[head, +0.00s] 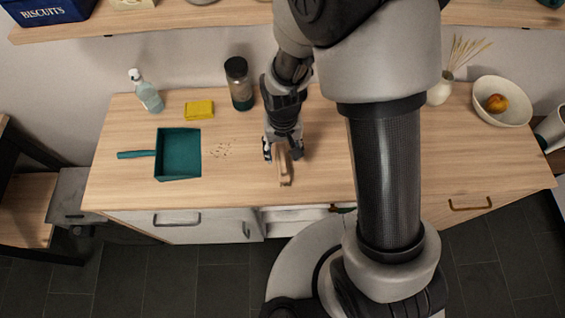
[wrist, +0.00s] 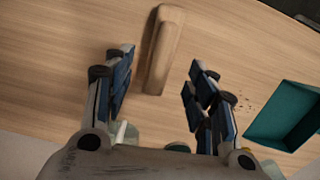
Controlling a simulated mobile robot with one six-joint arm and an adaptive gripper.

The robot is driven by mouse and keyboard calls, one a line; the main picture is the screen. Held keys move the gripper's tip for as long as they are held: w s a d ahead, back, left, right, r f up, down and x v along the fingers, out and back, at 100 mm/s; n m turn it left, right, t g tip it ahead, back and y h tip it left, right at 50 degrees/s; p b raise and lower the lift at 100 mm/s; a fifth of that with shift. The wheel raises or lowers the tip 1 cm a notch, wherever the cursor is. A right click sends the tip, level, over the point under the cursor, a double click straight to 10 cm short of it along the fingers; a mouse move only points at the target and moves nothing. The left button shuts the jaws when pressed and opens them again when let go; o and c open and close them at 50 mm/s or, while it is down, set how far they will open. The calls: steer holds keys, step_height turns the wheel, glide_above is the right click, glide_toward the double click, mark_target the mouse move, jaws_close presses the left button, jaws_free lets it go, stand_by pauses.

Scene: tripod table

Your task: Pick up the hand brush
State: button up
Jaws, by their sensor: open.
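The hand brush (head: 285,174) shows as a narrow light-wood piece on the wooden counter, its length pointing toward the front edge. My gripper (head: 282,152) is above its back part and hides some of it. In the wrist view the brush's wooden body (wrist: 165,48) lies between and ahead of the two blue-padded fingers. My gripper (wrist: 160,75) is open there, with a gap visible on both sides of the wood. I cannot make out bristles in either view.
A teal dustpan (head: 178,178) and crumbs (head: 222,150) lie to the left. A bowl (head: 503,115) with fruit is far right. A shelf (head: 180,18) runs above the counter.

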mark_target(283, 158)
step_height(283, 158, down, 5)
steer(key=shift+f+b, duration=0.15)
steer(key=shift+b, duration=0.85)
steer(key=c, duration=1.2)
step_height(283, 158, up, 20)
steer(key=p, duration=0.5)
steer(key=shift+p, duration=0.4)
